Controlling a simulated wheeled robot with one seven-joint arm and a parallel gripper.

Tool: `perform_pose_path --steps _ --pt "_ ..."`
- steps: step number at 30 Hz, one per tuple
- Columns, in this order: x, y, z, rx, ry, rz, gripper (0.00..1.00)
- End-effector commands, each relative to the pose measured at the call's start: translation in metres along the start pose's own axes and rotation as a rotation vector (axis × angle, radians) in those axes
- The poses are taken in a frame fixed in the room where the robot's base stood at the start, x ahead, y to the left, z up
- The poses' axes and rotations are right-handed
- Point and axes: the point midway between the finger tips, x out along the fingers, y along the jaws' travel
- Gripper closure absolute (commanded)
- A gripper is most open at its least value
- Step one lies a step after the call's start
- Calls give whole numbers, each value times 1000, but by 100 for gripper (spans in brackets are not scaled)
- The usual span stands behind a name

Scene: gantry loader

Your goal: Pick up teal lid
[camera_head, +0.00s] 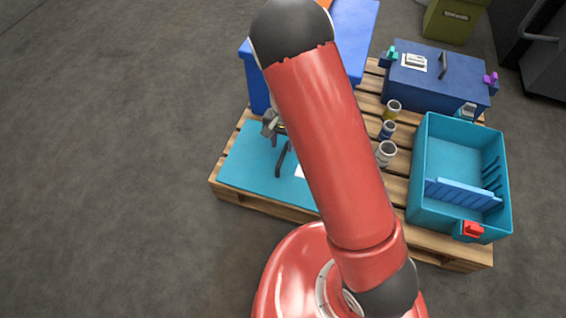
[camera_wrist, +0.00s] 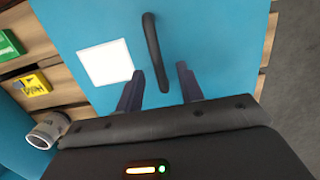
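The teal lid (camera_head: 244,166) lies flat on the wooden pallet, partly hidden behind my red arm in the head view. It fills most of the wrist view (camera_wrist: 215,40), with a dark arched handle (camera_wrist: 153,50) and a white label (camera_wrist: 105,63) beside it. My gripper (camera_wrist: 160,80) is open and empty in the wrist view. Its two fingers point at the lid, one on each side of the handle's near end in the picture. I cannot tell how far above the lid they are. In the head view the gripper (camera_head: 272,124) shows only in part.
A teal crate (camera_head: 416,183) with a blue divider stands on the pallet's right. Several small cylinders (camera_head: 386,153) stand between it and my arm. A closed blue box (camera_head: 400,90) is behind them, and a taller blue bin (camera_head: 356,40) stands behind the lid. Floor at left is clear.

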Motion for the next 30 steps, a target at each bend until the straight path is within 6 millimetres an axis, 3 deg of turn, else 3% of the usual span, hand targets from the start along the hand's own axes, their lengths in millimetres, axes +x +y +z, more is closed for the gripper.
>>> perform_pose_path --steps 12,20,30 --pt "53 4 2 0 -1 1 63" --pt "58 4 2 -1 0 -1 63" --pt "57 4 2 -1 0 -1 100"
